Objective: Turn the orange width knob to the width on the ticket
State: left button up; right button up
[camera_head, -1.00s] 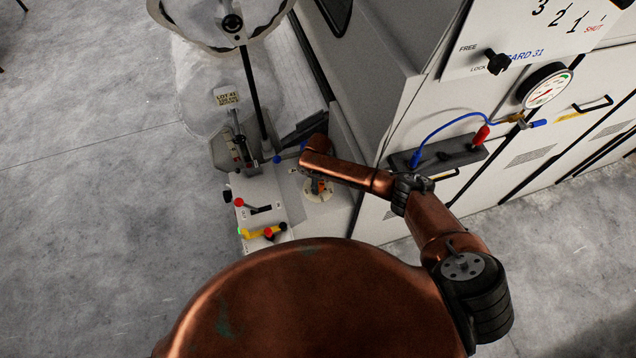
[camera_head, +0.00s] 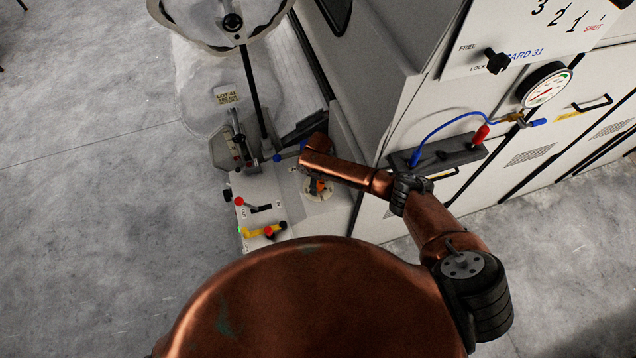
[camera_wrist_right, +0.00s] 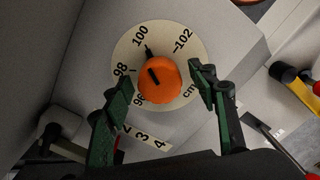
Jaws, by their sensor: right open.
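The orange width knob (camera_wrist_right: 162,78) sits on a round cream dial (camera_wrist_right: 190,42) marked 96, 98, 100, 102 and cm. A black pointer beside the knob points close to 100. My right gripper (camera_wrist_right: 164,81) is open, one green-padded finger on each side of the knob; I see gaps between pads and knob. My left gripper is out of view.
The console (camera_head: 262,190) carries a red-knobbed lever (camera_head: 239,202) and a yellow handle (camera_head: 262,231) left of the dial. A pale machine cabinet (camera_head: 400,75) with a gauge (camera_head: 546,87) and blue hose stands to the right. Open floor lies left.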

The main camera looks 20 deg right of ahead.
jog(key=shift+r, duration=0.25)
notch_tip(320, 180, up, 12)
jog(key=shift+f, duration=0.2)
dwell(0.6)
